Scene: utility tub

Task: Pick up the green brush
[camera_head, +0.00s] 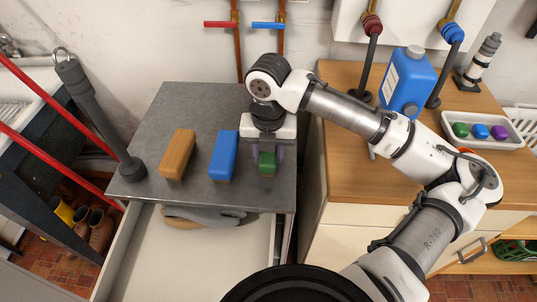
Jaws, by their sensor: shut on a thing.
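The green brush (267,162) is on the right part of the grey tabletop (170,103). My gripper (267,153) points down over it and is shut on it. The gripper hides much of the brush, and only its near end shows. I cannot tell whether the brush touches the tabletop or is slightly above it.
A blue brush (223,155) stands close left of my gripper, with an orange-brown brush (178,154) further left. A grey pipe (98,120) rises at the left. An open drawer (190,260) lies below. A blue jug (408,82) and tray (482,144) stand on the wooden counter.

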